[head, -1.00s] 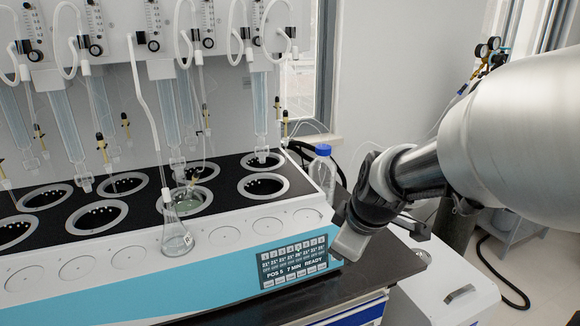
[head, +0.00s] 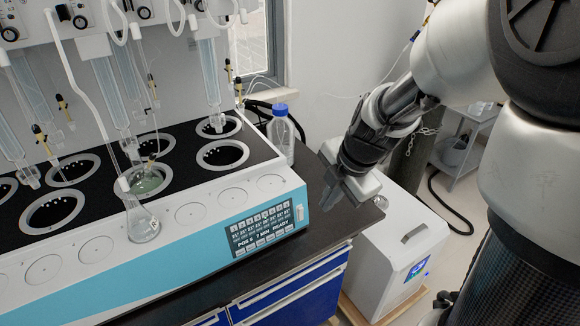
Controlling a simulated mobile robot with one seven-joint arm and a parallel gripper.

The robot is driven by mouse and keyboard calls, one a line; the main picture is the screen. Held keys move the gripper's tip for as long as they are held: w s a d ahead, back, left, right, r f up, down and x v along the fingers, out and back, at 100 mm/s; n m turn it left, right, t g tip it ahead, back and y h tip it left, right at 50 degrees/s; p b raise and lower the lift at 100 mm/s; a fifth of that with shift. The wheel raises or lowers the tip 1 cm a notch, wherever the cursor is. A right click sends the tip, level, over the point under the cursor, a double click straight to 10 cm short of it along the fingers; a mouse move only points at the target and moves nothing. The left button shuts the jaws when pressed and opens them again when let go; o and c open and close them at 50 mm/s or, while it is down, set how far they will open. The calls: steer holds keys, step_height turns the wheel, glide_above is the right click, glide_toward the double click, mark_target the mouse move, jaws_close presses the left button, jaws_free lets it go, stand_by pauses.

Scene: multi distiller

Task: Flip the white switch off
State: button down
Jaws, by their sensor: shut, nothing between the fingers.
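The multi distiller (head: 185,240) has a white body with a blue front and a dark display panel (head: 258,230) reading "POS 5 7 MIN READY". A small white switch (head: 300,212) sits at the right end of the blue front, just right of the display. I cannot tell which way it is tipped. My gripper (head: 329,198) is shut and empty, pointing down over the dark bench top. In the picture it is a little to the right of the switch and apart from it.
A clear bottle with a blue cap (head: 281,135) stands behind the distiller's right end. The dark bench (head: 318,232) has blue drawers below. A white box unit (head: 385,262) stands on the floor at right.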

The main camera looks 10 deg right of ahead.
steer(key=shift+f, duration=0.15)
steer(key=b, duration=0.2)
glide_toward(301, 214)
step_height(301, 214, down, 5)
steer(key=s+d, duration=0.1)
steer(key=s, duration=0.2)
steer(key=shift+w+a+f+b, duration=0.1)
steer(key=shift+w+a, duration=0.1)
steer(key=shift+w, duration=0.5)
steer(key=shift+w+a+f+b, duration=0.15)
steer(key=shift+w+a, duration=0.1)
steer(key=shift+w, duration=0.45)
steer(key=shift+w+a+f+b, duration=0.1)
steer(key=shift+w+a, duration=0.1)
steer(key=shift+w, duration=0.5)
